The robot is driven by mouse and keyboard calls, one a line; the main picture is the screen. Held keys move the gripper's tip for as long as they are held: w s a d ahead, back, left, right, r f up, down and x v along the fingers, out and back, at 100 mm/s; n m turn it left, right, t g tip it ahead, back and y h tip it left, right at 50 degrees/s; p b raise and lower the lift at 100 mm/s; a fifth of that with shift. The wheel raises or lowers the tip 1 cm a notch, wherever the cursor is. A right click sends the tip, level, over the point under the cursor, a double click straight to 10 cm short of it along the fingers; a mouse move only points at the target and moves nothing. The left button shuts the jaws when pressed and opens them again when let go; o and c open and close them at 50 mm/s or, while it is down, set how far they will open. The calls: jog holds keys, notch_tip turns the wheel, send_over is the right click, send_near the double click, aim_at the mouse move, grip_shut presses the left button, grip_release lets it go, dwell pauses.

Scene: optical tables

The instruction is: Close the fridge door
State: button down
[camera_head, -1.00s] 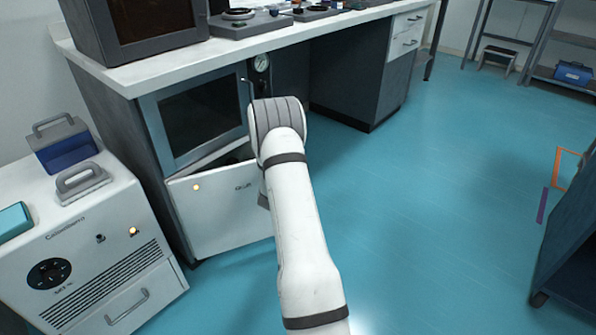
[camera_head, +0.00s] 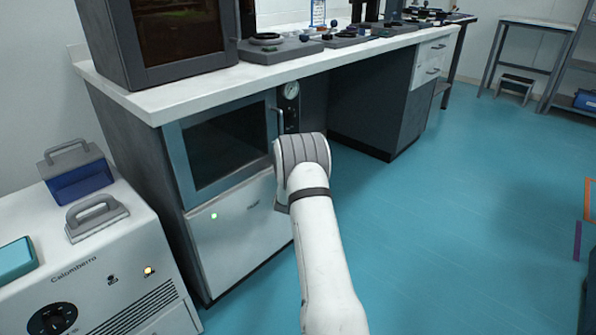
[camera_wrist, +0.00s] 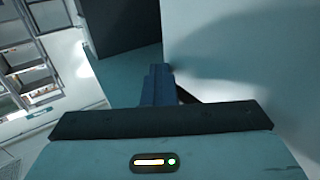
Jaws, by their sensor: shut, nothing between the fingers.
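The fridge door (camera_head: 238,243) is the white panel low under the bench, below a glass-fronted compartment. In the head view it sits flush with the cabinet front, and its small light is green. My gripper (camera_wrist: 158,84) shows in the wrist view with its fingers together and nothing between them. A large pale surface, likely the fridge door (camera_wrist: 240,55), fills the right of that view close beside the fingers. Whether they touch it I cannot tell. In the head view my arm hides the gripper and the door's right part.
The glass-fronted compartment (camera_head: 226,146) with a handle is above the door. A white wheeled-type unit (camera_head: 85,268) with a blue handled box (camera_head: 80,184) stands at left. The white bench top (camera_head: 200,94) overhangs.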

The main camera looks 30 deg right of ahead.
dwell(0.3)
jog(key=shift+d, duration=0.1)
jog(key=s+d+p, duration=0.1)
jog(key=s+d, duration=0.1)
jog(key=s, duration=0.4)
jog(key=s+d+p, duration=0.1)
jog(key=s+d, duration=0.1)
jog(key=s, duration=0.5)
jog(key=shift+d+p, duration=0.35)
